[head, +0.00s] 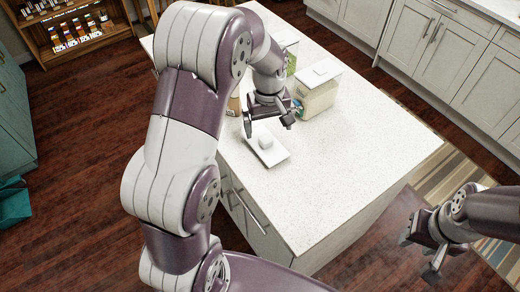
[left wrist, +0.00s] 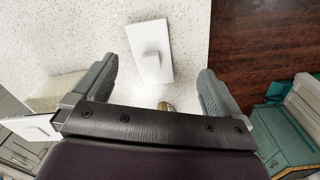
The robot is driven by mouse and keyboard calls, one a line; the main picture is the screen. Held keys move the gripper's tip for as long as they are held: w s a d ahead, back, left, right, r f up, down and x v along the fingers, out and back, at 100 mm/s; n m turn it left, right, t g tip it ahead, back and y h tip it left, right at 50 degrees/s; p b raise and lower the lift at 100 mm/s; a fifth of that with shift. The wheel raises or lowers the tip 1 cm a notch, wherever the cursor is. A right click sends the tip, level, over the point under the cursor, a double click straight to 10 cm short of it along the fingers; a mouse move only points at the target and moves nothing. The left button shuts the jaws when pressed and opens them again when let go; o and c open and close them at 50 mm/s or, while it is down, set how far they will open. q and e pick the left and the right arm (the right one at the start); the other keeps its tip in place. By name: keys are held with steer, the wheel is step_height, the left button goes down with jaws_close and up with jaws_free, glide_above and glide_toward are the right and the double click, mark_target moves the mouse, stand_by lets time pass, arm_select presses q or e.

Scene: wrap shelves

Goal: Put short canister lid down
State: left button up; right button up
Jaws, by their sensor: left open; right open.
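A white square lid (head: 274,158) with a raised block-shaped knob lies on the light counter (head: 330,190) near its left edge. In the left wrist view the lid (left wrist: 152,68) lies flat between and beyond my fingers. My left gripper (head: 267,124) is open and empty just above and behind the lid, apart from it. A canister (head: 318,98) with a white lid on stands to the right of the gripper. My right gripper (head: 420,257) is open and empty, off the counter's right side, above the floor.
Another lidded canister (head: 289,62) stands further back, and a brownish one (head: 234,106) is mostly hidden by my left arm. The front and right of the counter are clear. A shelf with goods (head: 75,30) stands at the back left; white cabinets (head: 430,45) line the right.

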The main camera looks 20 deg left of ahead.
arm_select(q)
steer(key=s+d+m, duration=0.1)
steer(key=s+m, duration=0.3)
steer(key=s, duration=0.3)
steer(key=s+d+m+t, duration=0.1)
steer(key=s+m, duration=0.3)
steer(key=s, duration=0.4)
steer(key=shift+s+d+r, duration=0.15)
steer(key=shift+s+d, duration=0.1)
steer(key=shift+d, duration=0.55)
